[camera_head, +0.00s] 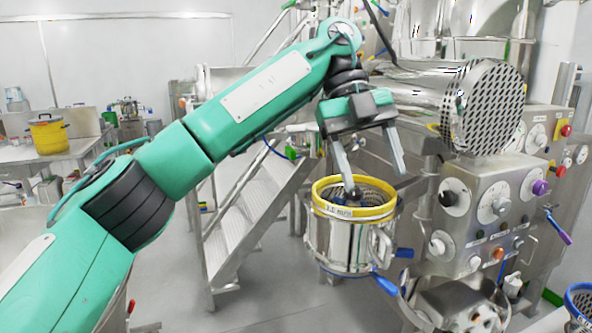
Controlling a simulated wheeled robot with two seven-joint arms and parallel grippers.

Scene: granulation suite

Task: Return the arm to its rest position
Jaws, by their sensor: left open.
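My left arm is teal and reaches in from the left across the picture. Its gripper (376,186) is open, with two grey fingers spread apart and pointing down. It hangs over a steel vessel (338,243) with a yellow rim, a label and blue handles. The left fingertip overlaps the vessel's opening in the picture; I cannot tell whether it touches anything. I see nothing between the fingers. My right gripper is not in view.
A steel control panel (492,213) with knobs and a perforated drum end (492,106) stand close on the right. Metal steps (240,222) are behind the arm. A yellow pot (49,134) sits on a table at the left. Grey floor shows below.

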